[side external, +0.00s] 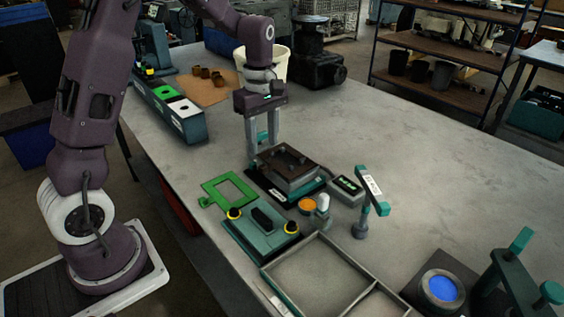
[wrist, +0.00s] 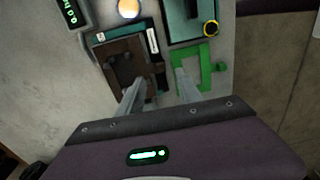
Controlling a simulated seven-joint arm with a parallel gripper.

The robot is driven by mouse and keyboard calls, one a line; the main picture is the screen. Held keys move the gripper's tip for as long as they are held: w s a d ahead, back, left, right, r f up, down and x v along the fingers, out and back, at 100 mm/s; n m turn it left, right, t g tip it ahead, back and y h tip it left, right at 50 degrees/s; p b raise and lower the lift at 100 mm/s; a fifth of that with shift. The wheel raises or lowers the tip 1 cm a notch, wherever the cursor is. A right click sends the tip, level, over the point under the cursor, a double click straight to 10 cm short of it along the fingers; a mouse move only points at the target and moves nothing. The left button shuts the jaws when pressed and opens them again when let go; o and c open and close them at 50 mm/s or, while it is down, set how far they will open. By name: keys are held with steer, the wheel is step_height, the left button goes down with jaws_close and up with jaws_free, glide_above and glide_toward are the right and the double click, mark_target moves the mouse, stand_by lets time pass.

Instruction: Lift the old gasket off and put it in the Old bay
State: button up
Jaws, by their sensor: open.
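A dark brown, frame-like plate (side external: 287,160), seemingly the old gasket, lies on top of a teal-and-grey block. In the wrist view the brown plate (wrist: 112,62) has a dark opening and a narrow dark part at its right side. My gripper (side external: 264,150) points down beside the block, at its far-left side. Its fingers are apart with nothing visibly held. In the wrist view my gripper (wrist: 159,88) has one finger over the brown plate's edge and the other by a green frame. Whether the fingers touch anything cannot be told. No Old label is readable.
A green frame (side external: 228,189) lies left of the block. A teal fixture with yellow-ringed knobs (side external: 262,232) and a divided grey tray (side external: 316,235) are nearer. A small display (side external: 347,187) and an upright labelled post (side external: 368,190) stand right. The table's right middle is clear.

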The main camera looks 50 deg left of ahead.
mark_target(264, 167)
step_height(264, 167, down, 7)
steer(key=shift+s+r, duration=0.1)
steer(key=shift+r, duration=0.05)
jaws_close()
stand_by(1.4)
